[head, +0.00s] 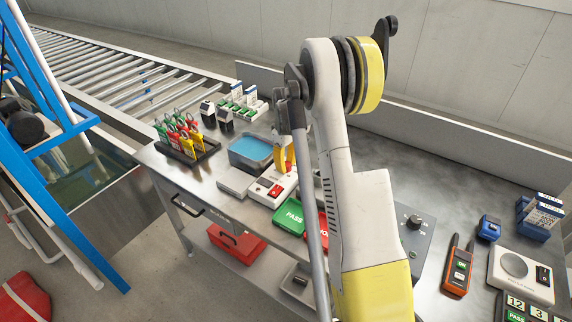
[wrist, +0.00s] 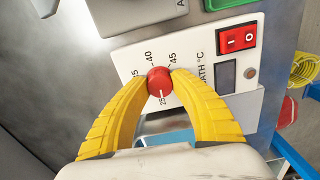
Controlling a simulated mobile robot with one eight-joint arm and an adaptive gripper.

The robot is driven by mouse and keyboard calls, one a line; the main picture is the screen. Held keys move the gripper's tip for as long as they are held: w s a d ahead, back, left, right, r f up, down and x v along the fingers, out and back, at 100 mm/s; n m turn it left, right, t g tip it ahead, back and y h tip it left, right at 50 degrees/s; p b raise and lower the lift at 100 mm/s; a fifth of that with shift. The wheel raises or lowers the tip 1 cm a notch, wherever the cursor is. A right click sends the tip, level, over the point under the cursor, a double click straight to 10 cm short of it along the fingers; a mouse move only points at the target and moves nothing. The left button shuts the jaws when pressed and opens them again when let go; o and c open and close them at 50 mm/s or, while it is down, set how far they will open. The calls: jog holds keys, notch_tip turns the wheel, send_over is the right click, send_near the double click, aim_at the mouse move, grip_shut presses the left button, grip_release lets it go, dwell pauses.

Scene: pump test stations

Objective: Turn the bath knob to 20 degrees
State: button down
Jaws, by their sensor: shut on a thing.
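The bath knob (wrist: 160,80) is a small round red knob on a white panel (wrist: 205,52) marked "BATH °C" in the wrist view. Scale figures including 25, 40 and 45 stand around it. A white mark on the knob appears to face the 25. My gripper (wrist: 159,76) has its two yellow fingers closed on either side of the knob. In the head view my gripper (head: 286,158) is over the white bath controller (head: 282,193), beside the bath tub (head: 235,159) of blue water. The knob is hidden there.
A red rocker switch (wrist: 237,38) and a dark display (wrist: 226,77) sit beside the knob. A green PASS tray (head: 290,216) lies close in front of the controller. A rack of coloured tags (head: 187,150) stands to the left.

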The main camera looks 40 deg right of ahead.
aim_at(286, 164)
jog(key=n, duration=0.4)
jog(key=shift+n, duration=2.8)
jog(key=c, duration=1)
grip_release()
notch_tip(286, 164, up, 12)
jog(key=shift+f, duration=0.1)
